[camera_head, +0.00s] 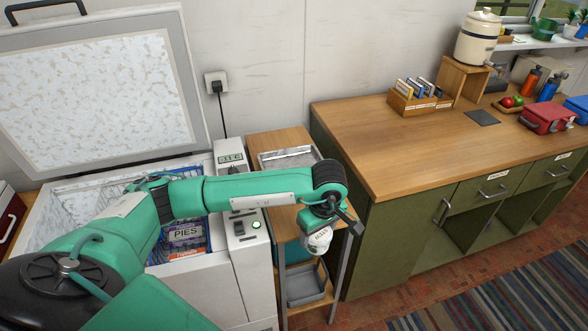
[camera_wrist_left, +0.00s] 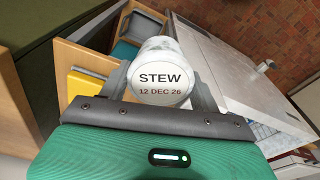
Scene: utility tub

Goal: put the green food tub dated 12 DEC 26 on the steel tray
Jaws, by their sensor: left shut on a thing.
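My left gripper (camera_head: 324,222) is shut on a round food tub (camera_head: 317,241), held in the air in front of the small wooden stand. In the left wrist view the tub's pale lid (camera_wrist_left: 164,62) reads STEW, 12 DEC 26, and sits between the two fingers. The tub looks whitish and frosted; its green colour is not clear to see. The steel tray (camera_head: 288,157) lies on top of the stand, behind my left forearm, which hides its front part. My right gripper is in neither view.
An open chest freezer (camera_head: 200,285) stands at left, its lid (camera_head: 95,90) raised, with a PIES basket (camera_head: 186,232) inside. The stand (camera_head: 268,138) has a lower shelf with a grey bin (camera_head: 304,286). A green cabinet with a wooden counter (camera_head: 390,150) stands close on the right.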

